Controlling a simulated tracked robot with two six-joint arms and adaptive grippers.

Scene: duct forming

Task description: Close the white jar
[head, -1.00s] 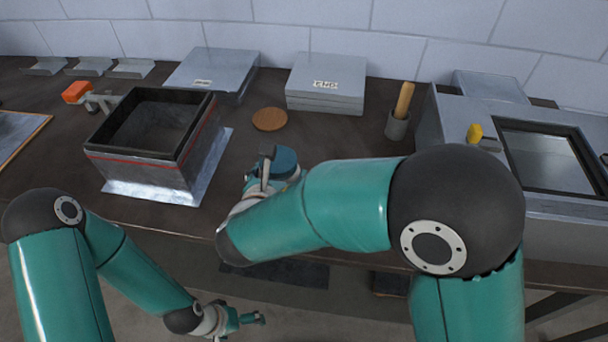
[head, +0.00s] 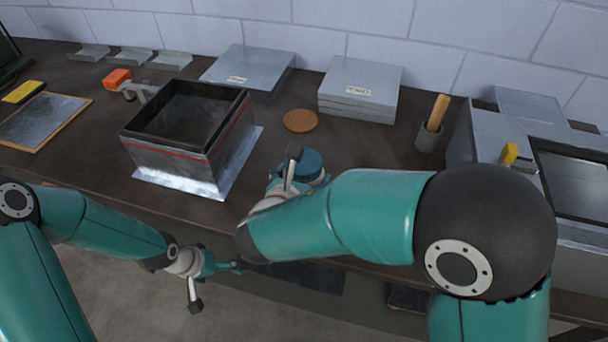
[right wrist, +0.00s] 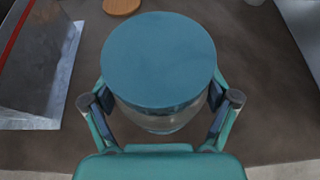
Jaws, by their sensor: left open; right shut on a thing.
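A jar (right wrist: 158,122) with a pale, glassy-looking body stands on the bench near its front edge, with a flat blue round top (right wrist: 158,58) on it. The blue top also shows in the head view (head: 313,166). My right gripper (right wrist: 161,95) is shut on the jar, one finger on each side just under the blue top. In the head view my right forearm hides most of the jar body. My left gripper (head: 216,284) is open and empty, low in front of the bench edge, apart from the jar. I see no plainly white jar.
A brown disc (head: 300,121) lies behind the jar. A dark open box (head: 185,150) on a metal sheet stands to the left. Stacked grey plates (head: 360,88), a cup with a wooden handle (head: 430,138) and a grey machine (head: 485,135) stand behind and right.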

